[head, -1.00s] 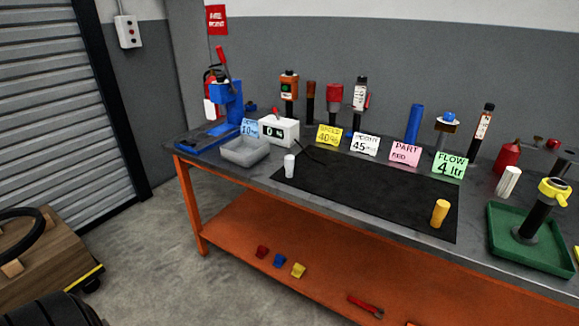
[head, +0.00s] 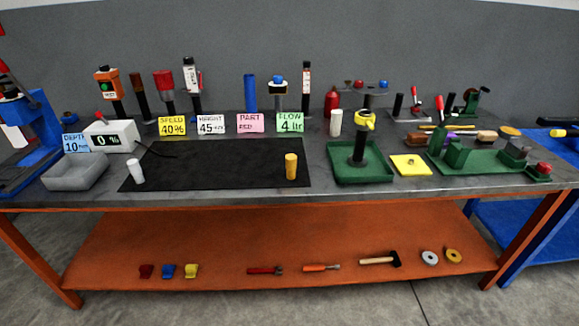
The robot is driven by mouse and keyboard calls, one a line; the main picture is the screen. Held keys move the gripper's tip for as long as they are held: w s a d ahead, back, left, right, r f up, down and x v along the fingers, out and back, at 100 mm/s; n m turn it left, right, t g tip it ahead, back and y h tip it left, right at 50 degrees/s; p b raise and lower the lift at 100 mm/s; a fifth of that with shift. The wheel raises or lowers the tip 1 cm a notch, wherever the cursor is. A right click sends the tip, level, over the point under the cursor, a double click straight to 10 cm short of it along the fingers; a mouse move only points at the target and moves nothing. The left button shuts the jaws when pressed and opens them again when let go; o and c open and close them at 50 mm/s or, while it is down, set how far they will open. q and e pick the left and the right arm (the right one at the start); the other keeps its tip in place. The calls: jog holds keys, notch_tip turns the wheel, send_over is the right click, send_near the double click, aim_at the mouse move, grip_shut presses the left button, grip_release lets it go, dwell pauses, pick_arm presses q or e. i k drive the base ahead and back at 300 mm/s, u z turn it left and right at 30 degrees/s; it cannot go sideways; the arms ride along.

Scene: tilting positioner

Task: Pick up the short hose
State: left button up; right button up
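I cannot tell for certain which thing is the short hose. Upright tube-like things on the bench in the head view are a blue cylinder (head: 250,93) at the back, a white cylinder (head: 336,122) right of the sign cards, a small white cylinder (head: 136,171) and a yellow-orange cylinder (head: 291,166) on the black mat (head: 215,165). A thin dark cord (head: 146,147) runs from the white display box (head: 110,137) to the mat. Neither of my grippers is in view.
The grey bench (head: 330,193) carries a grey bin (head: 75,172), a green tray (head: 340,176) with a yellow-topped black post, a yellow pad (head: 410,165) and a green fixture (head: 470,157). The orange lower shelf (head: 230,240) holds tools. The mat's middle is bare.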

aim_at(357, 160)
jog(key=z, duration=0.55)
jog(key=k, duration=1.35)
jog(key=z, duration=0.95)
jog(key=i, duration=0.65)
jog(key=z, duration=0.85)
jog(key=i, duration=2.25)
jog(key=u, duration=1.6)
jog(key=i, duration=0.7)
jog(key=u, duration=0.7)
